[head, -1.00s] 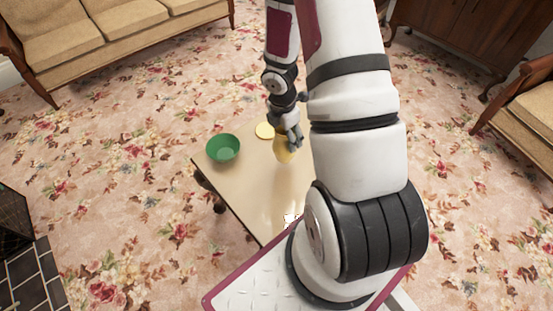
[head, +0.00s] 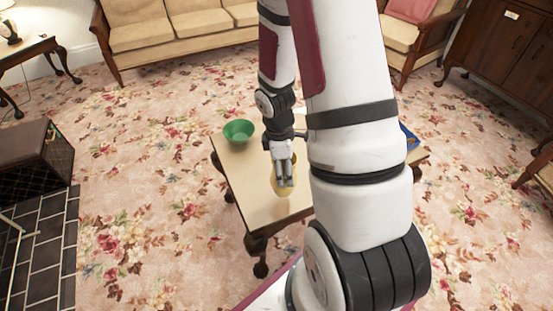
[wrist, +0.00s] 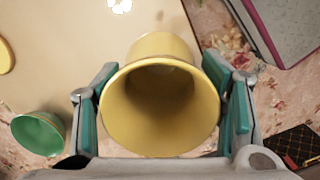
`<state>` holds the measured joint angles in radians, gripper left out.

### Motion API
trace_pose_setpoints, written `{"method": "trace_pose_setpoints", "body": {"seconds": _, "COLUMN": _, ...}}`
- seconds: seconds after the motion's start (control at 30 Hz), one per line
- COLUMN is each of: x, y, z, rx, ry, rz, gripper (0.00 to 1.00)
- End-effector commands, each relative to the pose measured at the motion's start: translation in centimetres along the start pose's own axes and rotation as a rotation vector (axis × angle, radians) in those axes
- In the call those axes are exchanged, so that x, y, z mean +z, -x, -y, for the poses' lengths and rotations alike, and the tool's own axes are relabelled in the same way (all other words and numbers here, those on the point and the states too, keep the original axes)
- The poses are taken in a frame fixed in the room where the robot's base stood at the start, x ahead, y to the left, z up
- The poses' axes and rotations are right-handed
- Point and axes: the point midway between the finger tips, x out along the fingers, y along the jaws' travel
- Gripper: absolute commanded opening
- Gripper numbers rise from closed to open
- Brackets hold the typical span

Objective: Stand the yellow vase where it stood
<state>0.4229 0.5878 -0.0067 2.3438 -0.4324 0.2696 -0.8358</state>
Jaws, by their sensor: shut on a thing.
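The yellow vase (head: 283,193) is held between the fingers of my gripper (head: 285,182), over the table. In the wrist view the vase (wrist: 163,47) has its wide open mouth towards the camera, with a finger pressed on each side. My gripper (wrist: 163,105) is shut on it. In the head view the fingers and arm cover much of the vase, and I cannot tell how far its base is from the tabletop. A flat yellow disc (wrist: 4,57) shows on the table at the left edge of the wrist view; it is hidden in the head view now.
The wooden table (head: 242,180) has a green bowl (head: 239,134) on its far left; the bowl also shows in the wrist view (wrist: 38,134). A blue item (head: 411,138) lies at the table's right. The tabletop left of the vase is clear. A sofa (head: 140,33) stands behind.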

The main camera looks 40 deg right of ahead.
Motion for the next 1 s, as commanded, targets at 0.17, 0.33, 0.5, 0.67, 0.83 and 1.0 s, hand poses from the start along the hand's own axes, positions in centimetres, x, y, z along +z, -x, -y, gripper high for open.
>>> {"method": "trace_pose_setpoints", "body": {"seconds": 0.17, "x": -1.1, "y": -0.5, "z": -4.4, "rx": 0.001, "ry": -0.002, "rz": -0.001, "gripper": 0.25}}
{"method": "trace_pose_setpoints", "body": {"seconds": 0.33, "x": -2.0, "y": -0.7, "z": -7.8, "rx": 0.002, "ry": 0.0, "rz": -0.001, "gripper": 0.25}}
{"method": "trace_pose_setpoints", "body": {"seconds": 0.5, "x": -2.4, "y": -0.7, "z": -9.4, "rx": 0.0, "ry": 0.001, "rz": 0.0, "gripper": 0.25}}
{"method": "trace_pose_setpoints", "body": {"seconds": 0.67, "x": -2.7, "y": -0.8, "z": -10.3, "rx": 0.001, "ry": 0.001, "rz": -0.001, "gripper": 0.25}}
{"method": "trace_pose_setpoints", "body": {"seconds": 0.83, "x": -3.0, "y": -3.3, "z": -10.3, "rx": -0.003, "ry": 0.002, "rz": 0.002, "gripper": 0.25}}
{"method": "trace_pose_setpoints", "body": {"seconds": 1.0, "x": -3.1, "y": -4.3, "z": -10.4, "rx": 0.0, "ry": 0.002, "rz": 0.001, "gripper": 0.25}}
